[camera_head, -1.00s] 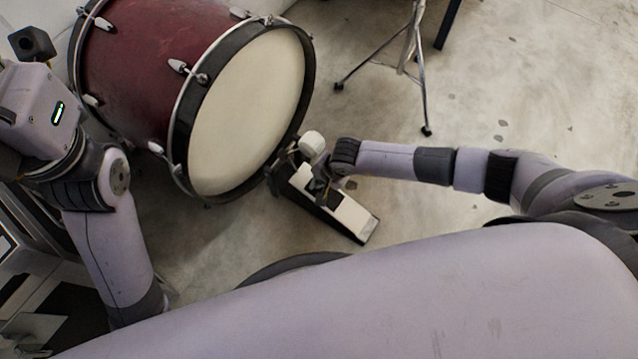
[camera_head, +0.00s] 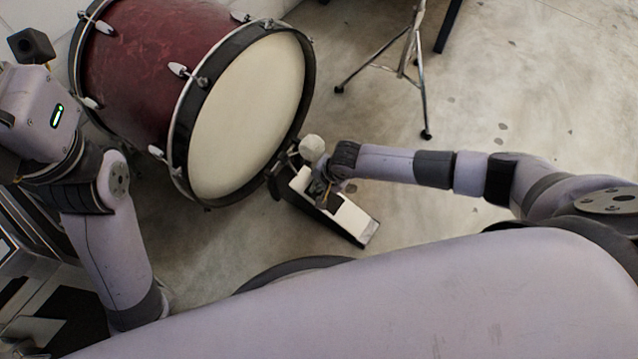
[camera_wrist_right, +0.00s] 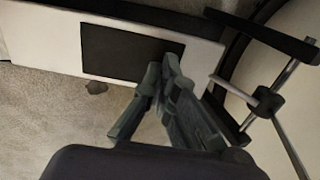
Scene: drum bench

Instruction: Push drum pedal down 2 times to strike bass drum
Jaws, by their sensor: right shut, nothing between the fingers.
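The bass drum (camera_head: 250,112) has a dark red shell and a cream head facing the pedal. The drum pedal (camera_head: 352,218) lies on the floor at the drum's lower right edge, with a white footboard; in the right wrist view the footboard (camera_wrist_right: 55,40) shows a dark pad. The round white beater (camera_head: 312,148) stands above the pedal, with a small gap to the drum head. My right gripper (camera_head: 322,194) is shut and empty, over the footboard's upper part; in the right wrist view its fingers (camera_wrist_right: 166,75) overlap the pad's edge. Whether they touch it is unclear. My left gripper is not visible.
A chrome stand (camera_head: 415,75) with spread legs is behind my right arm. A dark rack-like unit (camera_head: 25,270) is at the lower left. The grey floor (camera_head: 490,110) right of the stand is clear.

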